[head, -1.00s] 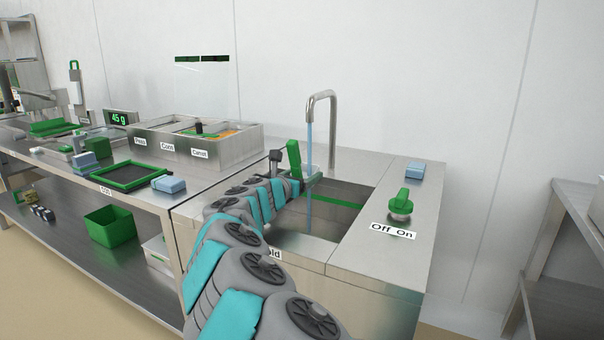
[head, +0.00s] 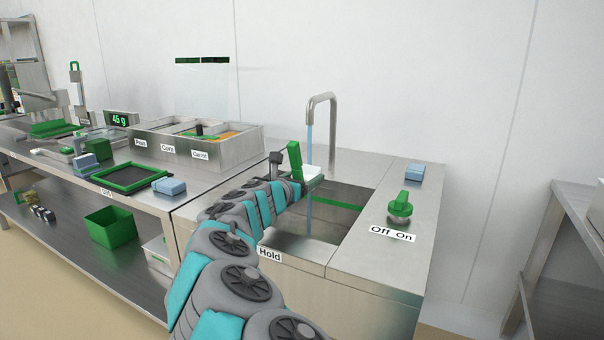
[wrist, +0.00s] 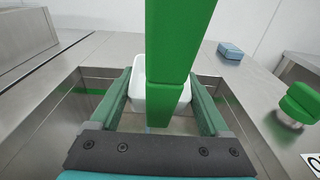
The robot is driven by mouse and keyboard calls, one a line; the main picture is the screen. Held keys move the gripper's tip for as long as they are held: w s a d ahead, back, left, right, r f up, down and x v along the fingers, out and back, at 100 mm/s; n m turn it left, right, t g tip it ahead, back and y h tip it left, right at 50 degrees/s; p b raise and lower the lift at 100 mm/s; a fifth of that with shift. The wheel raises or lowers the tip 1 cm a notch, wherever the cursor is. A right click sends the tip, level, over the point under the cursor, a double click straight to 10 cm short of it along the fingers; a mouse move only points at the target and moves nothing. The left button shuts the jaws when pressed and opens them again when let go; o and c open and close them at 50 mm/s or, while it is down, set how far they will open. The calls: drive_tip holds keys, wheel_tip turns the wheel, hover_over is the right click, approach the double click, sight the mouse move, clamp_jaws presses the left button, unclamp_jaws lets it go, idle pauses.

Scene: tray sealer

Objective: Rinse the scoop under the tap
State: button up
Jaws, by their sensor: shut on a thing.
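The scoop has a green handle (head: 295,155) and a white bowl (head: 311,171). My gripper (wrist: 160,92) is shut on the scoop, with the handle rising between its two green fingers in the wrist view. The white bowl (wrist: 143,92) shows just beyond the fingers. The tap (head: 332,115) runs a thin blue water stream (head: 309,205) into the sink (head: 335,200). In the head view the bowl overlaps the stream's line, and water shows above and below it. I cannot tell whether the water touches the bowl. The green tap knob (head: 401,206) is right of the sink.
A blue sponge-like block (head: 414,172) lies behind the knob, and another (head: 169,186) lies on the left counter. A bin unit (head: 200,145) with labelled compartments stands left of the sink. A "Hold" label (head: 270,254) is on the sink's front.

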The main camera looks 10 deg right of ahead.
drive_tip(key=s+r+p, duration=0.1)
drive_tip(key=s+r, duration=0.3)
drive_tip(key=s, duration=0.5)
drive_tip(key=shift+s+a, duration=0.15)
drive_tip(key=shift+s, duration=0.15)
idle(0.6)
